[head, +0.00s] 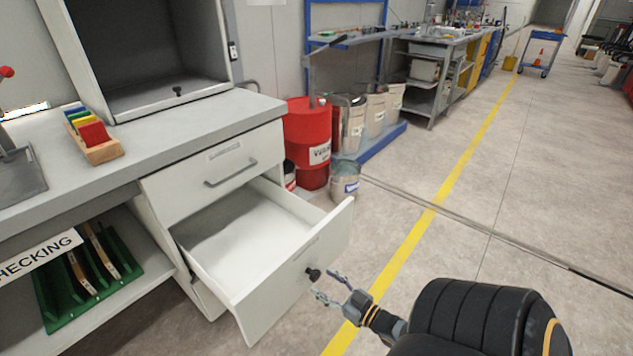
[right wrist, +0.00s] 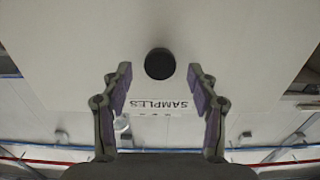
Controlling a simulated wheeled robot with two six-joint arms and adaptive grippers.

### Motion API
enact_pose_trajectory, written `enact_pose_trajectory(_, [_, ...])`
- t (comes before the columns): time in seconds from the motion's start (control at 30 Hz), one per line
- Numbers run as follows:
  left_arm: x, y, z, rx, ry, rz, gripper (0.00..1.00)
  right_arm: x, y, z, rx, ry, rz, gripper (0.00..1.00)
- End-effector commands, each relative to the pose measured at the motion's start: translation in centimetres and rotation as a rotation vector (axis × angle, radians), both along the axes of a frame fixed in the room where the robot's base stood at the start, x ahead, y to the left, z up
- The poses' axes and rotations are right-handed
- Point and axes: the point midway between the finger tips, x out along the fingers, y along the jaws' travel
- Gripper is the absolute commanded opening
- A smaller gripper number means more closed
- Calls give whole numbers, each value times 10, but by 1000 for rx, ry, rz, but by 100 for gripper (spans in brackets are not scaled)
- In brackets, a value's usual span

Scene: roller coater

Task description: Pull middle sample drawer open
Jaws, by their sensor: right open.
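The middle sample drawer (head: 295,264) is pulled well out of the white cabinet, and its inside looks empty. Its front carries a round black knob (head: 313,274). In the right wrist view the knob (right wrist: 160,64) sits above a "SAMPLES" label (right wrist: 164,104) on the drawer front (right wrist: 220,45). My right gripper (head: 327,285) is just in front of the knob, to its right in the head view. Its fingers (right wrist: 160,88) are apart, with nothing between them, and the knob appears just beyond the fingertips. My left gripper is in neither view.
Above the open drawer is a closed drawer (head: 218,170) with a bar handle. A red drum (head: 306,130) and a metal bucket (head: 345,180) stand behind the open drawer. A shelf with a green rack (head: 90,275) is at left. The floor right of the drawer is clear.

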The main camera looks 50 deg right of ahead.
Motion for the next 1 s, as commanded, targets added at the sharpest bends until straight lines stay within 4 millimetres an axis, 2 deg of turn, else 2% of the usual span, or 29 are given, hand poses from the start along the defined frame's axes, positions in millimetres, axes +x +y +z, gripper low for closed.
enact_pose_trajectory(0.03, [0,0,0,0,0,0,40,-14,-1,-1,-1,6,2,60])
enact_pose_trajectory(0.2, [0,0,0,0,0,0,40,-53,-4,-1,-1,4,1,60])
enact_pose_trajectory(0.4, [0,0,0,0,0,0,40,-76,-6,0,0,1,0,60])
enact_pose_trajectory(1.0, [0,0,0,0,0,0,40,-79,-6,0,0,0,0,60])
